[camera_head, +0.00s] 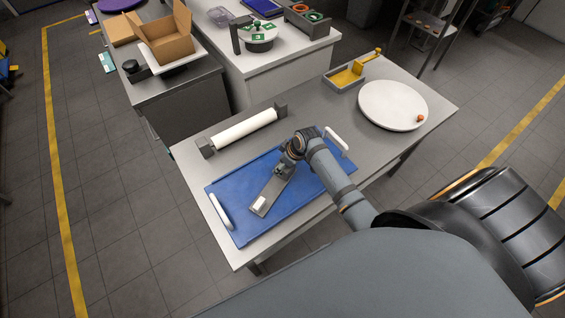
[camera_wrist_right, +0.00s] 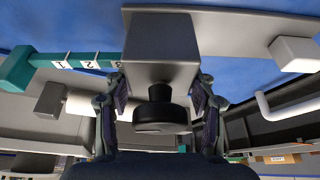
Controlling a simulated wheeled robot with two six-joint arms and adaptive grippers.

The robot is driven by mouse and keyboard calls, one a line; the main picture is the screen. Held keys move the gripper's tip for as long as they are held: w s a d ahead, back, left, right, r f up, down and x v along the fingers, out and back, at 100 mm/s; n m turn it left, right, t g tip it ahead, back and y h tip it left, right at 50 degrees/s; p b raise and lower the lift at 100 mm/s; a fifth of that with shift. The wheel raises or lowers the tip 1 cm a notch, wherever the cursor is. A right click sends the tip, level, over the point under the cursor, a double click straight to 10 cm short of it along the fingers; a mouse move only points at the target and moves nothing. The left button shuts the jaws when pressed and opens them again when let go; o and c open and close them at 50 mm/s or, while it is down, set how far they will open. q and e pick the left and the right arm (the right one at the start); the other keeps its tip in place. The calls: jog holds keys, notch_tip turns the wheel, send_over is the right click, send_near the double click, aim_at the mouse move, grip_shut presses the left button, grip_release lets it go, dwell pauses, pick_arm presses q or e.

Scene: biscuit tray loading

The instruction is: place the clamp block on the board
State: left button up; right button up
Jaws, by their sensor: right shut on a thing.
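The board is taken to be the blue board (camera_head: 240,222) with white end handles, lying on the grey table in the head view. My right gripper (camera_head: 286,167) is over the board, reaching in from the right. In the right wrist view my right gripper (camera_wrist_right: 160,92) is shut on a grey block (camera_wrist_right: 160,35) with a black knob (camera_wrist_right: 161,112), taken as the clamp block. A flat grey bar with a white pad (camera_head: 260,203) extends below the gripper; whether it rests on the board is unclear. My left gripper is out of view.
A white roller (camera_head: 245,130) lies behind the board. A round white plate (camera_head: 385,108) with an orange ball and a grey tray (camera_head: 343,82) with a yellow piece stand at the right. A teal numbered bar (camera_wrist_right: 65,60) shows in the right wrist view. My arm covers the board's right part.

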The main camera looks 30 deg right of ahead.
jog(key=o, duration=1.6)
jog(key=v, duration=1.2)
jog(key=shift+d, duration=0.1)
